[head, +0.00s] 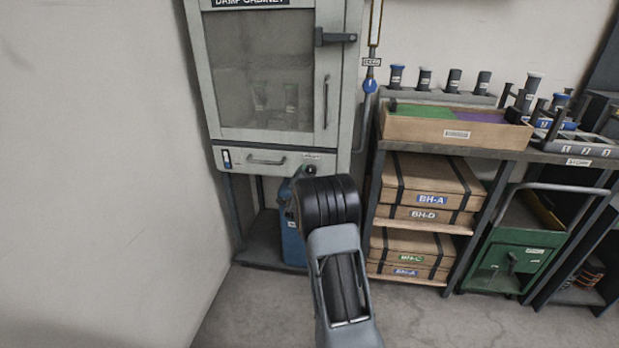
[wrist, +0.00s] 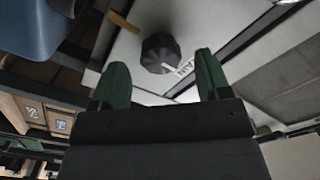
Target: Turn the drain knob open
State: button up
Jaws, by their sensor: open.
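The drain knob (wrist: 158,50) is a dark, faceted knob on the pale cabinet panel in the wrist view. A white pointer mark shows on it, and a partly legible label (wrist: 186,69) sits beside it. In the head view the knob (head: 310,170) shows at the lower right of the damp cabinet (head: 220,157), just above my arm. My gripper (wrist: 160,72) is open, with its two green fingers apart and nothing between them. The knob appears ahead of the gap between the fingertips; I cannot tell the exact distance. The fingers are hidden behind my arm in the head view.
A blue container (head: 291,235) stands under the cabinet and also shows in the wrist view (wrist: 30,25). A shelf (head: 440,146) with strapped boxes stands to the right, beside a green cart (head: 510,262). A blank wall closes the left side. Floor is clear in front.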

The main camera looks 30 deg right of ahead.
jog(key=shift+x, duration=0.9)
jog(key=shift+c, duration=0.2)
jog(key=c, duration=0.9)
